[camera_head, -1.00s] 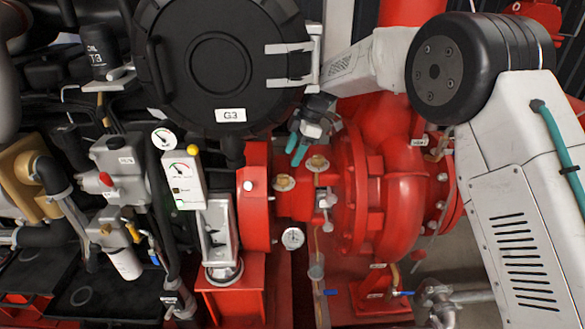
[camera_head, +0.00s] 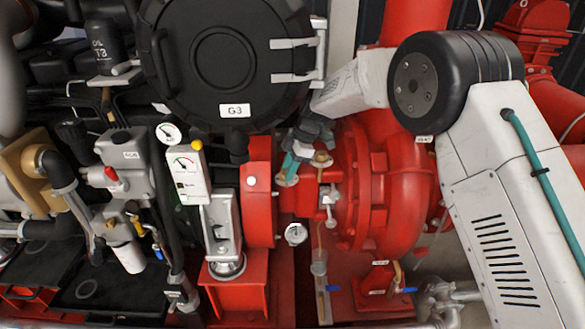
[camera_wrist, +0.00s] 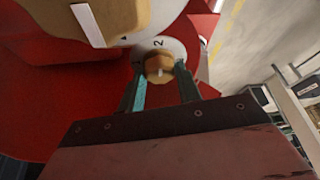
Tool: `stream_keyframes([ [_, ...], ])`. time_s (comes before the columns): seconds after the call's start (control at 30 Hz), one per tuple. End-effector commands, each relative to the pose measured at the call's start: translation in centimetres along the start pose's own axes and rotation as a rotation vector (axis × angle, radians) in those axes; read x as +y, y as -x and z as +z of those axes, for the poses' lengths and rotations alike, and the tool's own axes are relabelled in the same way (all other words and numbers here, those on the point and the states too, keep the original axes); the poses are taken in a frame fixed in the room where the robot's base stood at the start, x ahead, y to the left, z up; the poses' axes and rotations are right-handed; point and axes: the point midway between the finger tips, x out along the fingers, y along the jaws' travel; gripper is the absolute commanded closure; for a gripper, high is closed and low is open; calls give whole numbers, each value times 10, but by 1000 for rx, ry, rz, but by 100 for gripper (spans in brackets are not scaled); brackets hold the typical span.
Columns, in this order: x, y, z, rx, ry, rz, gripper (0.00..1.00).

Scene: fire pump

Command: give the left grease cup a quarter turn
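The left grease cup (camera_head: 284,181), a small brass cap, sits on the red pump housing, partly covered by my gripper (camera_head: 291,166). In the wrist view a brass cap (camera_wrist: 159,66), which I take to be the left cup, stands on a white disc marked 2, with a pale mark on its face. My gripper (camera_wrist: 161,84) has its two teal-dark fingers on either side of it. They look open, with narrow gaps; contact is not clear. The right grease cup (camera_head: 322,159) is beside my gripper. A larger, nearer brass cap (camera_wrist: 110,18) fills the wrist view's upper left.
A black round cover (camera_head: 222,62) marked G3 is above left. A red flange and pump casing (camera_head: 395,190) stand to the right. A small gauge (camera_head: 296,234) and a valve fitting (camera_head: 329,197) sit close below the cups.

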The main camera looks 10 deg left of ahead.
Motion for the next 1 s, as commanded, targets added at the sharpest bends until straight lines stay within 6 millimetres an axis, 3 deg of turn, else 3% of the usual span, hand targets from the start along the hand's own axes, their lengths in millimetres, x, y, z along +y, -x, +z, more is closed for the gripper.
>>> stream_keyframes([
  [0.1, 2, 2, 0, 0, 1, 8, 89],
  [0.13, -3, 7, 11, -1, -2, 10, 88],
  [0.47, 2, 2, -1, 1, -57, 34, 89],
  [1.0, 0, 4, -1, 4, -464, 207, 88],
])
